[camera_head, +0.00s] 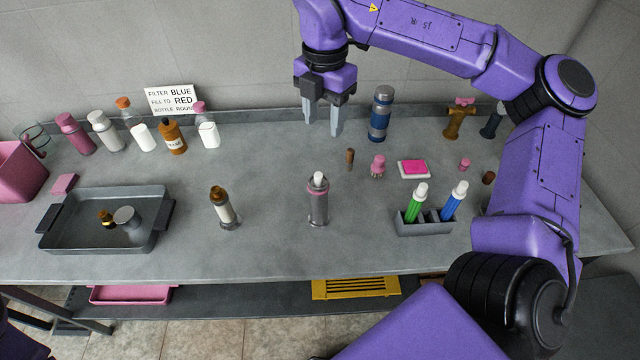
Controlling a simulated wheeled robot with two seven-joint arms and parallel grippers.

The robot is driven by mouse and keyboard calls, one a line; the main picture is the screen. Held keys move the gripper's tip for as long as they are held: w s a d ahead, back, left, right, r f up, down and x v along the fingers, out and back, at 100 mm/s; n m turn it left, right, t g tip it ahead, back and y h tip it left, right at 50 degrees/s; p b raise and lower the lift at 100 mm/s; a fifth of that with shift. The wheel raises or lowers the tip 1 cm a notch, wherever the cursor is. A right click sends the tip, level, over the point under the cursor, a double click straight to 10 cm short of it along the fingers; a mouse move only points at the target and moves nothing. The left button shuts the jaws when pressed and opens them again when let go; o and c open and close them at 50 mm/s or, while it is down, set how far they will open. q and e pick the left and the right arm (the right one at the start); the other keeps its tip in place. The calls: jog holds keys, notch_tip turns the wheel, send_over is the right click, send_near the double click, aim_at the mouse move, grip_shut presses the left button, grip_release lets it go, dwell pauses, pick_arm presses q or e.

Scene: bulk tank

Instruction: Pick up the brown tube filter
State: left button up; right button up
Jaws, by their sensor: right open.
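Several brown things show, and I cannot tell for certain which is the brown tube filter. A small slim brown piece (350,159) stands upright at the middle back of the grey table. A pale tube with a brown top (221,206) stands in a metal holder left of centre. A short dark-brown piece (489,177) lies at the right. My right gripper (322,126) is open and empty, fingers pointing down, near the back edge, behind and slightly left of the slim brown piece and apart from it. My left gripper is not in view.
A grey tray (155,200) holding small parts is at the left. A metal holder with a white-capped tube (318,200) stands at centre. A rack (424,229) holds green and blue tubes. A blue-grey cylinder (380,114) stands right of my gripper. Bottles stand at back left.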

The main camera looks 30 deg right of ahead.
jog(key=b, duration=0.4)
send_over(319, 175)
notch_tip(319, 175, down, 6)
notch_tip(319, 175, down, 10)
jog(key=p, duration=0.2)
jog(key=shift+p, duration=0.4)
jog(key=shift+f, duration=0.15)
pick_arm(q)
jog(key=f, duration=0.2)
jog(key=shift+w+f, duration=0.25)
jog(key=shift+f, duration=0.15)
pick_arm(e)
grip_shut()
